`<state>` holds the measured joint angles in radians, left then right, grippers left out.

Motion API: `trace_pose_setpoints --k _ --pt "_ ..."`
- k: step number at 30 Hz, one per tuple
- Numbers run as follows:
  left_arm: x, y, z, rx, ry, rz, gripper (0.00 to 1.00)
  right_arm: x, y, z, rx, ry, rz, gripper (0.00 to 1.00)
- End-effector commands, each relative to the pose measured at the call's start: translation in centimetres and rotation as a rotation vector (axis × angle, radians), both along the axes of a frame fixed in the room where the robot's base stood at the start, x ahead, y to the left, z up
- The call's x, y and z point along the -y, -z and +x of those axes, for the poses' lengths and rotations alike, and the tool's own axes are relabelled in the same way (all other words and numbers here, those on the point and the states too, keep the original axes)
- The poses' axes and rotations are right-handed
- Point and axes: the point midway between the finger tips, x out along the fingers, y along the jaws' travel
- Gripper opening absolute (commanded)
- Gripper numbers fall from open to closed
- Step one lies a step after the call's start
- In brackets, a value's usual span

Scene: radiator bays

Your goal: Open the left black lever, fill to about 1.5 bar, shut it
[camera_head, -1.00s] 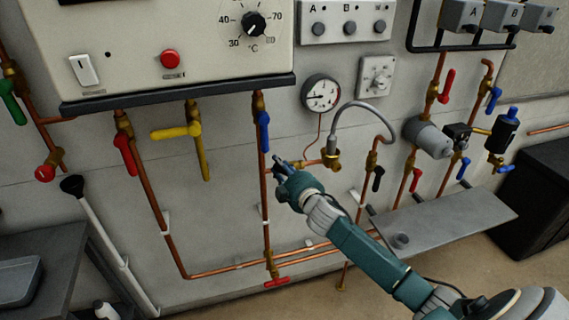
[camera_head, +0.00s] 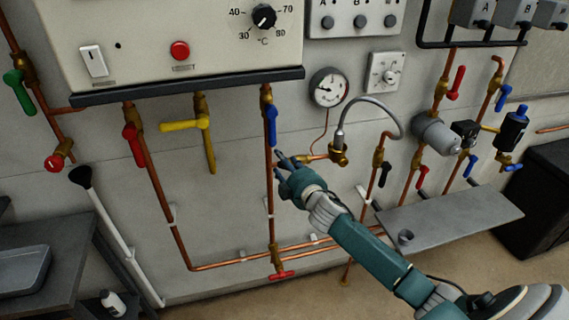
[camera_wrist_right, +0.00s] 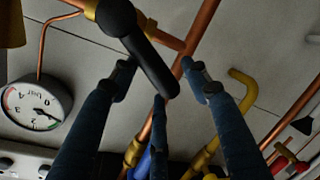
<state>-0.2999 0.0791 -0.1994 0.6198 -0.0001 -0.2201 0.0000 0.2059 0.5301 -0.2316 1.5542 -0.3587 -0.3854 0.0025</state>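A black lever (camera_wrist_right: 145,50) crosses the upper middle of the right wrist view. My right gripper (camera_wrist_right: 160,85) is around it, its fingers spread on either side, with no clear grip. In the head view my right gripper (camera_head: 283,160) is at the brass fitting (camera_head: 316,158) under the braided hose, and it hides the lever there. The pressure gauge (camera_head: 328,87) hangs above; it shows upside down in the wrist view (camera_wrist_right: 37,108), its needle apparently near the low end. Another black lever (camera_head: 384,174) hangs to the right. My left gripper is not in view.
A blue lever (camera_head: 271,125) is on the vertical copper pipe just above my right gripper. Yellow (camera_head: 190,125) and red (camera_head: 133,145) levers are farther left. A grey shelf (camera_head: 450,218) juts out at right, below the pipes. The wall left of my gripper is fairly open.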

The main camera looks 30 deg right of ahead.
Motion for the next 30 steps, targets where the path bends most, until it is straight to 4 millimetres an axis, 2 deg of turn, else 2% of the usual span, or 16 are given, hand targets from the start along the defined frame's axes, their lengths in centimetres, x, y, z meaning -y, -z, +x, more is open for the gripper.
trace_pose_setpoints --k 5,8,21,25,30 --pt "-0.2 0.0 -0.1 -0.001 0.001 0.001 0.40 0.1 -0.2 -0.4 0.002 0.001 -0.003 0.47" --pt "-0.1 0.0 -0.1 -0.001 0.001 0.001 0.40 -0.1 -0.3 -1.5 0.000 0.000 -0.003 0.47" --pt "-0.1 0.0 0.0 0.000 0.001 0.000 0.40 -1.3 -1.5 -9.8 -0.002 -0.002 -0.002 0.47" --pt "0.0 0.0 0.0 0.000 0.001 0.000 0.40 -1.5 -1.8 -11.1 -0.001 -0.002 -0.002 0.47" --pt "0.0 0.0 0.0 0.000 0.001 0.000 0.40 -1.6 -2.0 -11.7 0.000 -0.001 -0.002 0.47"
